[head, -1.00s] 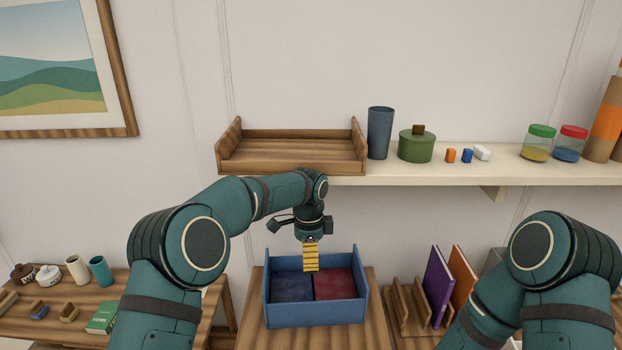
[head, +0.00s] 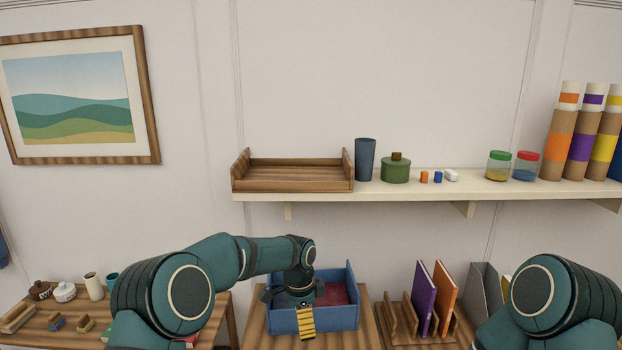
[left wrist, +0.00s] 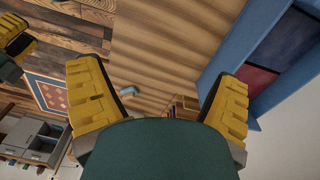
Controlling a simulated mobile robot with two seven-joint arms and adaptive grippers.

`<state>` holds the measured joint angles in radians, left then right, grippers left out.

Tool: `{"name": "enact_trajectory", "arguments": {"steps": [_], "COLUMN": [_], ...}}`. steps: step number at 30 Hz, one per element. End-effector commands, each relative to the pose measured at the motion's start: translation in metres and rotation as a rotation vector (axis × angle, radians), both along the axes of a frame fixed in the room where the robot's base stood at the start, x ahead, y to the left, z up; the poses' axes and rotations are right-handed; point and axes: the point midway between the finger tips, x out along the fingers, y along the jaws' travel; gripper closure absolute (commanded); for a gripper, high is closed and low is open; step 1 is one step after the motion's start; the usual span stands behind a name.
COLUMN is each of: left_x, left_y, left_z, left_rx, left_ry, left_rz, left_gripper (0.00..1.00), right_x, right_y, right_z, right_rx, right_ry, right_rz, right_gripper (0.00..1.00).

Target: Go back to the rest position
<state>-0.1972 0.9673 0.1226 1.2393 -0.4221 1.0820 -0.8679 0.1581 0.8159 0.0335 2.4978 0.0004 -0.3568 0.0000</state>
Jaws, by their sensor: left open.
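My left gripper (head: 305,318) shows yellow fingers in front of the near wall of a blue bin (head: 342,318), whose red compartment shows behind my arm. In the left wrist view my left gripper (left wrist: 158,82) is open, its two yellow fingers wide apart with nothing between them. The bin (left wrist: 222,62) lies to the right there, with dark blue and red compartments. A yellow and teal part at the upper left edge looks like my right gripper (left wrist: 14,32); its opening cannot be made out.
The bin stands on a wooden table (head: 256,325). A wall shelf (head: 400,190) holds a wooden tray (head: 290,186), a blue cup (head: 365,160), a green pot (head: 395,171) and jars. A rack with a purple book (head: 425,298) stands right of the bin.

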Motion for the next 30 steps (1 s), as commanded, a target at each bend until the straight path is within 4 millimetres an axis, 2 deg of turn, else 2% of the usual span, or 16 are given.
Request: {"name": "enact_trajectory", "arguments": {"steps": [1,5,8,12,15,18,21,30], "left_x": [-0.008,-0.031,-0.060,-0.118,-0.166,-0.213,-0.252,-0.344], "left_y": [0.006,0.016,0.027,0.046,0.060,0.072,0.082,0.104], "left_z": [-0.020,-0.069,-0.110,-0.168,-0.199,-0.219,-0.229,-0.233], "left_rx": [-0.017,-0.073,-0.124,-0.193,-0.228,-0.245,-0.248,-0.214], "left_ry": [0.019,0.055,0.095,0.166,0.216,0.255,0.285,0.328], "left_rz": [0.042,0.176,0.319,0.591,0.811,1.021,1.196,1.589], "left_gripper": [0.09,0.09,0.09,0.09,0.09,0.09,0.09,0.09], "right_x": [0.000,0.001,0.001,0.000,0.000,0.001,0.001,0.000], "right_y": [0.000,0.000,0.000,0.000,0.000,0.000,0.000,0.000], "right_z": [0.000,-0.001,0.000,0.000,0.000,0.000,0.000,0.000], "right_rx": [0.000,0.000,0.000,0.000,0.000,0.000,0.000,0.000], "right_ry": [-0.001,-0.001,-0.001,0.000,0.000,-0.001,-0.001,-0.001], "right_rz": [0.000,0.000,0.000,0.000,0.000,0.000,0.000,0.000], "right_gripper": [0.66,0.66,0.66,0.66,0.66,0.66,0.66,0.66]}}
